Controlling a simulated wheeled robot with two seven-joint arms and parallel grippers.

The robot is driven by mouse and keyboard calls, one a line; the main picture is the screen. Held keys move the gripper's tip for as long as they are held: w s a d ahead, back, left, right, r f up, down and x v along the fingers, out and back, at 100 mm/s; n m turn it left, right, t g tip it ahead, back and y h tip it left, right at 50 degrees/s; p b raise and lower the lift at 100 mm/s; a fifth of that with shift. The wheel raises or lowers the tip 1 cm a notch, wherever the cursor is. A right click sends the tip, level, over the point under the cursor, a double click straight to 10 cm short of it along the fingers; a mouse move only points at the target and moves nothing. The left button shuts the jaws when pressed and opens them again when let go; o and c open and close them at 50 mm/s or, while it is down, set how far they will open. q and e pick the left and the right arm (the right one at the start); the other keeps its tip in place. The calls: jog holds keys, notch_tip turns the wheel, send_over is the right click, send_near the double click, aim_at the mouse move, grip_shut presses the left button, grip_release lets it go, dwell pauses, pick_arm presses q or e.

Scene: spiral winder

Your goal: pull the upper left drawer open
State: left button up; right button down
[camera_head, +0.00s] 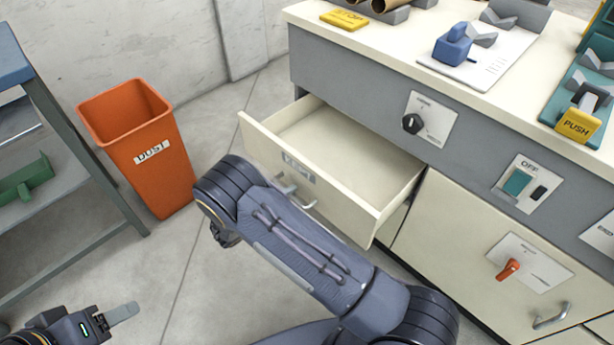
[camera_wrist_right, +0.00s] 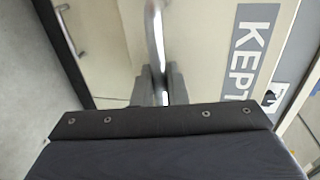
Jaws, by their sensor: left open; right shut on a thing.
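The upper left drawer (camera_head: 336,151) is cream, pulled well out of the grey cabinet, and looks empty inside. Its front has a label, partly covered by my arm in the head view; it reads "KEPT" in the right wrist view (camera_wrist_right: 250,45). My right gripper (camera_wrist_right: 155,85) is shut on the drawer's metal bar handle (camera_wrist_right: 155,35). In the head view my right arm hides most of that gripper, while part of the handle (camera_head: 296,194) shows. My left gripper (camera_head: 124,313) is open and empty at the lower left, well away from the cabinet.
An orange "DUST" bin (camera_head: 150,160) stands left of the drawer, near its front corner. A blue-grey shelf rack (camera_head: 85,140) is at far left. The worktop (camera_head: 390,38) holds a blue fixture and a yellow "PUSH" block. An orange switch (camera_head: 508,269) sits on the lower right front. Floor between is clear.

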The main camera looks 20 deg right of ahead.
jog(key=shift+f+v, duration=0.25)
jog(key=shift+v, duration=0.85)
jog(key=shift+f+v, duration=0.2)
jog(key=shift+v, duration=0.95)
jog(key=c, duration=1.5)
grip_release()
jog(key=shift+c, duration=0.2)
jog(key=shift+a, duration=0.1)
jog(key=p+v, duration=0.1)
jog(key=v, duration=0.6)
jog(key=shift+s+a, duration=0.2)
jog(key=shift+a, duration=0.15)
